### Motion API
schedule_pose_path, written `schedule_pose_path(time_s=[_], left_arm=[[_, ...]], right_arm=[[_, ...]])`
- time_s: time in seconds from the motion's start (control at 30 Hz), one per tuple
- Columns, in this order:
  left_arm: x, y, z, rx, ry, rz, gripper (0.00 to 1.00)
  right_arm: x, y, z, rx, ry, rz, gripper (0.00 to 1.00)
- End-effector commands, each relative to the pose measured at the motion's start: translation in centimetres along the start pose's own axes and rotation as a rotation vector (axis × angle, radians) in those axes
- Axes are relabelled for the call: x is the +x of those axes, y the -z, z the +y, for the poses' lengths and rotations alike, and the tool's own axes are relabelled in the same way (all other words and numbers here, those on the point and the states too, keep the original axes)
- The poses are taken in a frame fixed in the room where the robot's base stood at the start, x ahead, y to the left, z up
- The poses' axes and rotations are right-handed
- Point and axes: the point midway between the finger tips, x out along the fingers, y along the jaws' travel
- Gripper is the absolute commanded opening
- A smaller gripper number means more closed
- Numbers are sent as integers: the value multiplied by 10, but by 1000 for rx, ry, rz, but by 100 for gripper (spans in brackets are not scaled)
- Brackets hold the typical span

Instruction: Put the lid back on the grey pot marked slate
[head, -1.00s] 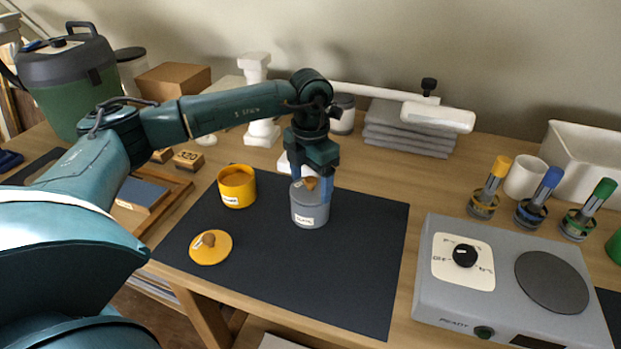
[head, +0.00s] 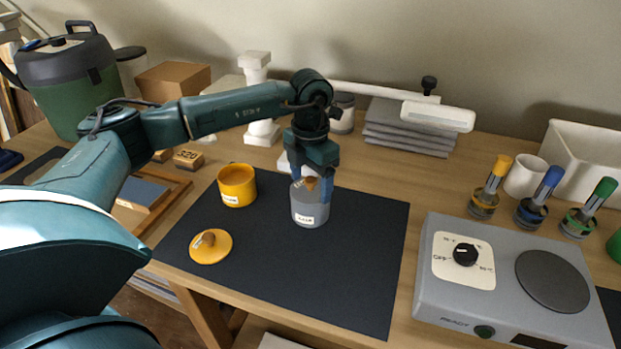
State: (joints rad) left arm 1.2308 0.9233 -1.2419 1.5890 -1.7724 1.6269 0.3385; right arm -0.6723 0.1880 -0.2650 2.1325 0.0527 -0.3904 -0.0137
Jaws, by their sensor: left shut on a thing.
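The grey pot (head: 310,208) stands upright on the dark mat with a white label facing me; the label is too small to read surely. My left gripper (head: 312,186) points down over it, shut on the wooden knob of the grey pot's lid (head: 300,190). The lid is at the pot's mouth; the fingers partly hide it, and I cannot tell whether it is fully seated. A yellow pot (head: 237,188) stands open to the left, its yellow lid (head: 211,246) lying on the mat in front. My right gripper is not in view.
The dark mat (head: 330,275) is clear in front of the grey pot. A hotplate (head: 515,285) stands to the right, with several colour-topped jars behind it. A white balance-like stand (head: 262,110) and grey slabs (head: 405,135) are behind.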

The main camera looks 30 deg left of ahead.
Motion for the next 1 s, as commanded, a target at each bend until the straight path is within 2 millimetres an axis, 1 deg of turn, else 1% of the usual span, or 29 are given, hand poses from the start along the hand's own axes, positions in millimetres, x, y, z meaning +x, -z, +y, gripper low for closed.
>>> schedule_pose_path(time_s=[0.37,0.4,0.6,0.7,1.0], left_arm=[[0,0,0,0,0,0,53],[0,0,0,0,0,0,76],[0,0,0,0,0,0,93],[0,0,0,0,0,0,100],[0,0,0,0,0,0,100]], right_arm=[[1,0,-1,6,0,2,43],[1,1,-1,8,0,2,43],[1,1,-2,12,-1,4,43],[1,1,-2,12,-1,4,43],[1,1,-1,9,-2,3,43]])
